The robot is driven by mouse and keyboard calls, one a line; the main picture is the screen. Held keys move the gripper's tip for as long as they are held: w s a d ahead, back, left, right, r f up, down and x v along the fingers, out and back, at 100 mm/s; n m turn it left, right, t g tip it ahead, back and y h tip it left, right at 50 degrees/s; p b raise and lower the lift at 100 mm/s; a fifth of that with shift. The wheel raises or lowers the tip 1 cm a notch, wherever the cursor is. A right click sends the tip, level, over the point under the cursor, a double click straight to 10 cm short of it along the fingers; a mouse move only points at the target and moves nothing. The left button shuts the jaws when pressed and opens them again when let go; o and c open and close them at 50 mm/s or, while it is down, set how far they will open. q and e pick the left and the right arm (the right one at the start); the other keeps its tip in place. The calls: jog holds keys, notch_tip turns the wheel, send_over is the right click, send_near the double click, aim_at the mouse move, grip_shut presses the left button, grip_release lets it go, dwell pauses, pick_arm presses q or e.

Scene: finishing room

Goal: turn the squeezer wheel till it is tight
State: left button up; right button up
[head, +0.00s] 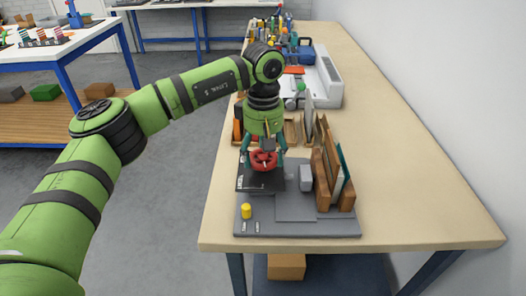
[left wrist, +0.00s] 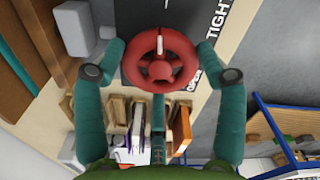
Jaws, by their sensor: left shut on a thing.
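The squeezer wheel (head: 264,160) is red with spokes and a white mark on its rim. It sits over a dark plate (head: 247,184) on a grey base (head: 297,228). My left gripper (head: 263,158) comes down over the wheel from above. In the left wrist view the wheel (left wrist: 161,60) lies between the teal fingers of my left gripper (left wrist: 161,58), which are shut on its rim. The white mark points to the top of that picture. The words TIGHT (left wrist: 216,17) and OPEN (left wrist: 194,80) are printed beside the wheel. My right gripper is not in view.
A wooden rack with upright boards (head: 328,178) stands close to the right of the wheel. A yellow knob (head: 246,211) is on the base's front left. Bins, a white machine (head: 325,85) and bottles stand farther back. The table's right side (head: 415,190) is clear.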

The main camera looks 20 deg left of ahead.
aim_at(264, 157)
pick_arm(q)
jog(key=shift+d+m, duration=0.1)
jog(key=shift+m, duration=0.6)
jog(key=shift+s, duration=0.1)
jog(key=o, duration=1.1)
jog(key=shift+o, duration=0.2)
jog(key=shift+r, duration=0.1)
jog(key=shift+r, duration=0.3)
notch_tip(264, 157, up, 11)
jog(key=shift+r, duration=0.15)
